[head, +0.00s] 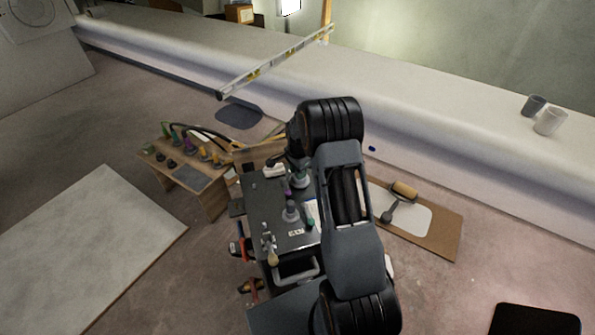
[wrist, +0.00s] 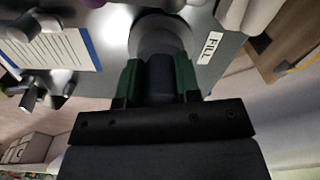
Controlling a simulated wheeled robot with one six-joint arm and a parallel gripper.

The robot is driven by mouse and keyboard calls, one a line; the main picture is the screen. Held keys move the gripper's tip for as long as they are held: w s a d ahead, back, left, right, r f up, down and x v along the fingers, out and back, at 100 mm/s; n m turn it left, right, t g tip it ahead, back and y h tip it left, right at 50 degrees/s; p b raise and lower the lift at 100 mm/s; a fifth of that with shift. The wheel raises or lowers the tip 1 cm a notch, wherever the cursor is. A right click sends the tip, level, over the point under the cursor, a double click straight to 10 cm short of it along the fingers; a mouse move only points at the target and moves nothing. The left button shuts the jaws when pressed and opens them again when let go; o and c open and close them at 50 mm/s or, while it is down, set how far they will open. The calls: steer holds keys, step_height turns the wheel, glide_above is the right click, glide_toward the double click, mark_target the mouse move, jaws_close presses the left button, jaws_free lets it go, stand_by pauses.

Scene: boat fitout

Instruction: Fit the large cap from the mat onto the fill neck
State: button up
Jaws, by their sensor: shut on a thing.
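In the wrist view my gripper (wrist: 158,84) has its green fingers shut on a dark, upright-sided piece, the large cap (wrist: 160,76). Just beyond it is a wide grey round form, the fill neck (wrist: 160,38), beside a white FILL label (wrist: 211,47). The cap lines up with the neck in this view, but I cannot tell whether they touch or how well it is seated. In the head view my arm hides most of the gripper and cap above the dark console (head: 262,195). A grey mat (head: 189,178) lies on the small wooden bench.
The bench (head: 212,200) at left holds several coloured tools and small dark caps (head: 166,160). Other fittings and a printed sheet (wrist: 48,50) are close to the neck. A roller (head: 402,191) lies on a board at right. Two cups (head: 542,114) stand on the ledge.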

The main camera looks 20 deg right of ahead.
stand_by(0.3)
steer(key=o, duration=1.6)
steer(key=shift+r, duration=0.1)
steer(key=shift+r+p, duration=2.85)
steer(key=shift+r, duration=1.3)
